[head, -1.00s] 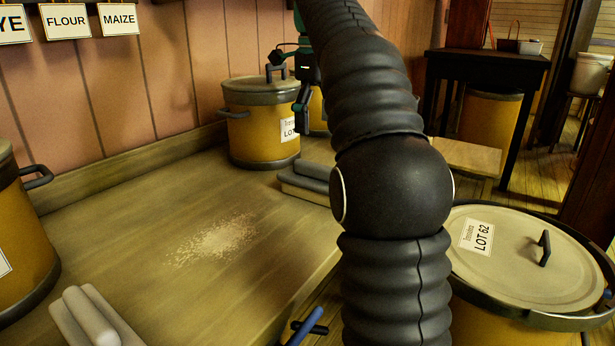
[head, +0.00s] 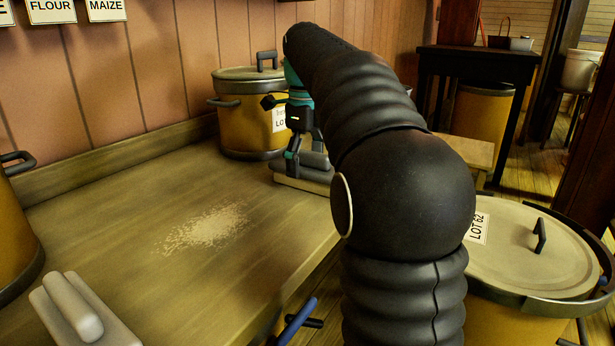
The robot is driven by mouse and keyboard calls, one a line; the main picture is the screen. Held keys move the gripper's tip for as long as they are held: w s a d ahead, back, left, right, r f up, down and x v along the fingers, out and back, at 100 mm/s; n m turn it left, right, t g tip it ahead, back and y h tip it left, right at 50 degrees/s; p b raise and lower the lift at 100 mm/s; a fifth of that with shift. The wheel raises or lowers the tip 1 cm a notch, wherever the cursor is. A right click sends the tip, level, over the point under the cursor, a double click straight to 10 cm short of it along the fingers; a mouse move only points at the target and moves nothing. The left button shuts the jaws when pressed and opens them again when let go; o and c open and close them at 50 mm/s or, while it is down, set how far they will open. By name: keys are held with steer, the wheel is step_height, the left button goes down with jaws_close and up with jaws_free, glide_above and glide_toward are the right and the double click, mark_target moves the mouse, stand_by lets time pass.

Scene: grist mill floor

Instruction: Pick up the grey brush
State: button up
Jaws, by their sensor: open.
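A grey brush-like block (head: 318,164) with a raised grip along its top lies on the bench near its far right edge, partly hidden by my arm. My gripper (head: 291,162) is open and hangs low at the left end of this block. Whether the fingers touch or straddle it cannot be told. A second, lighter grey block (head: 78,310) with a similar grip lies at the near left of the bench, cut off by the frame edge.
The wooden bench (head: 130,215) has a scatter of pale meal (head: 205,229) in its middle and is otherwise mostly clear. A lidded bin (head: 236,125) stands close behind my gripper. Another lidded bin (head: 530,262) stands right of my arm. A blue-handled item (head: 297,320) shows below the bench edge.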

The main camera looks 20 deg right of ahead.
mark_target(311, 151)
steer(key=shift+f, duration=0.9)
steer(key=c, duration=1.4)
steer(key=shift+r, duration=0.55)
steer(key=r, duration=0.2)
steer(key=r+p, duration=0.1)
steer(key=r, duration=0.1)
steer(key=shift+s+d, duration=0.35)
steer(key=shift+d, duration=0.05)
steer(key=shift+s+d+r+p, duration=0.2)
steer(key=shift+s+d+r, duration=0.8)
steer(key=shift+s+d, duration=0.25)
steer(key=shift+s+d+r+p, duration=0.2)
steer(key=shift+s+d+r, duration=0.85)
steer(key=shift+d, duration=0.35)
steer(key=shift+s+d+r+p, duration=0.2)
steer(key=shift+s+d+r, duration=0.75)
steer(key=shift+s+d, duration=0.35)
